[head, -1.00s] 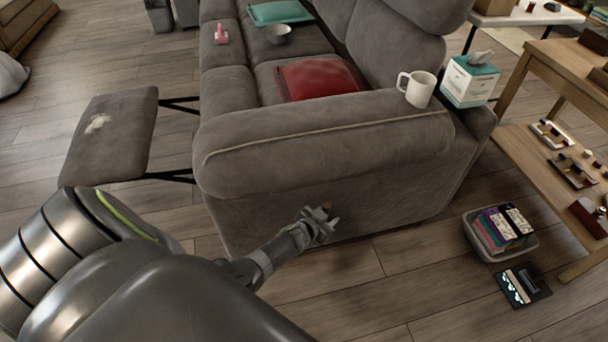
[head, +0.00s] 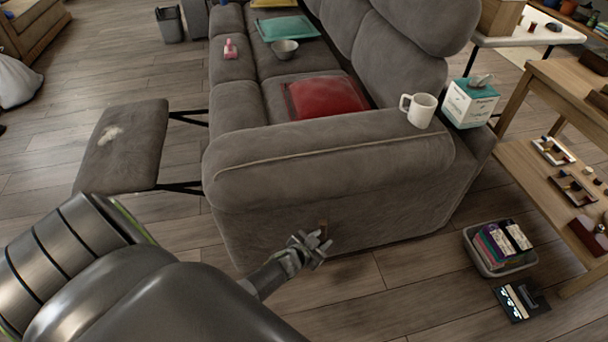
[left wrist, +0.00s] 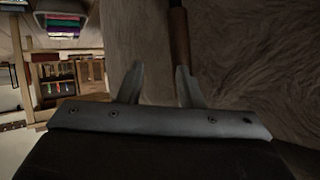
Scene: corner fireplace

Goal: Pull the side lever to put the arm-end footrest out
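The grey sofa (head: 330,155) stands with its arm end facing me. The arm-end footrest (head: 125,150) is swung out at the left, level, on black metal struts with a gap to the sofa. The side lever (head: 323,228), a short brown handle, sticks up low on the sofa's side panel; it also shows in the left wrist view (left wrist: 179,38). My left gripper (head: 318,245) is open just below the lever. In the left wrist view its fingers (left wrist: 158,82) are apart, and the lever lies past the right fingertip, not gripped. My right gripper is out of view.
A white mug (head: 417,110) and a tissue box (head: 470,103) stand on the sofa's arm and corner. A bin of cases (head: 500,262) and a dark box (head: 522,299) are on the floor beside a wooden shelf table (head: 550,160). Floor in front is clear.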

